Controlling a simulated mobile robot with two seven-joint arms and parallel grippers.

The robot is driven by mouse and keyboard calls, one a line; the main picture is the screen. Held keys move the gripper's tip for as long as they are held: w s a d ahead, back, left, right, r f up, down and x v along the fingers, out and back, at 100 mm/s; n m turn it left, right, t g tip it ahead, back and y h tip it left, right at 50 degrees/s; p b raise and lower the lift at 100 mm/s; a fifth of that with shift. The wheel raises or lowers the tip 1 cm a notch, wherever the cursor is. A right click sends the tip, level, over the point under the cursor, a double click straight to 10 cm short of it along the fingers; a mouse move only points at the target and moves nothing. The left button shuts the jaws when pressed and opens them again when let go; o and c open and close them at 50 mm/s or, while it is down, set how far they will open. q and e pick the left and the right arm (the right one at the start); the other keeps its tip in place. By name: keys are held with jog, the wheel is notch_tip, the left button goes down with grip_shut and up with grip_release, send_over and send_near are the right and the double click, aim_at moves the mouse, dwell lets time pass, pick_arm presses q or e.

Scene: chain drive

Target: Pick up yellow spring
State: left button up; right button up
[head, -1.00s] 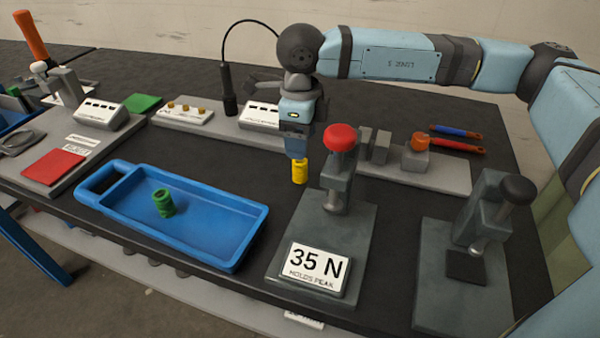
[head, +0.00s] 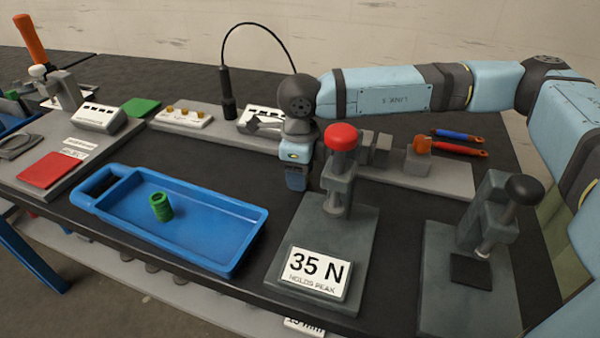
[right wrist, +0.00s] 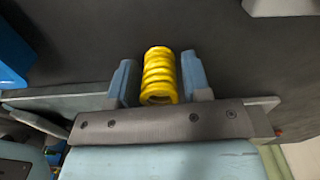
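The yellow spring (right wrist: 160,75) stands between the two fingers of my right gripper (right wrist: 160,80) in the right wrist view. A narrow dark gap shows between the spring and the left-hand finger, and the right-hand finger is very close to it. The fingers look open around the spring, not clamped on it. In the head view my right gripper (head: 297,182) is low over the table, just left of the red-knobbed press, and the spring is hidden there. My left gripper is out of view.
The red-knobbed press (head: 340,180) with the 35 N sign stands close beside my right gripper. A blue tray (head: 200,255) holding a green spring (head: 160,207) lies to the left. A grey rack (head: 440,178) is behind. A black-knobbed press (head: 490,225) stands at right.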

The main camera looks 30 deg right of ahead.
jog(key=c, duration=0.6)
jog(key=shift+c, duration=0.2)
